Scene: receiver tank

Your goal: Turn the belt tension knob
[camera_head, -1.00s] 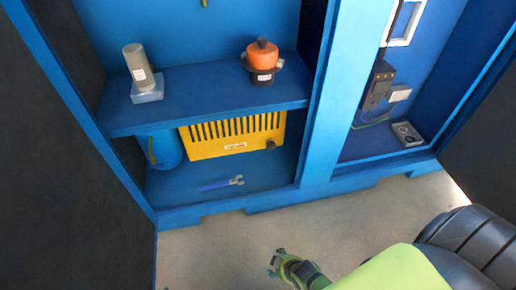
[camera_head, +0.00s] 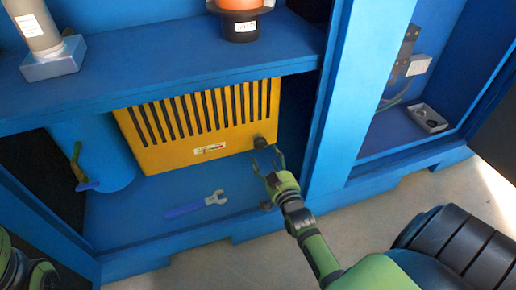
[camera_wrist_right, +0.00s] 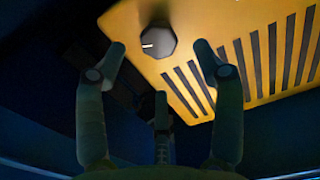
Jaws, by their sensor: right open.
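The belt tension knob (camera_head: 260,142) is a small dark knob on the right end of the yellow slotted guard (camera_head: 150,143), under the blue shelf. It also shows in the right wrist view (camera_wrist_right: 158,42), dark and faceted with a white mark pointing left. My right gripper (camera_head: 269,161) is open and empty, just below and in front of the knob. In the right wrist view its fingers (camera_wrist_right: 160,60) are spread with the knob beyond and between them, apart from it. At the lower left of the head view is a part of my left arm; its gripper is not in view.
A blue shelf (camera_head: 180,66) with a grey cylinder (camera_head: 36,30) and an orange-and-black part (camera_head: 240,22) is above the guard. A blue-handled wrench (camera_head: 195,204) lies on the cabinet floor. A blue post (camera_head: 345,100) stands close to the right of my right gripper.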

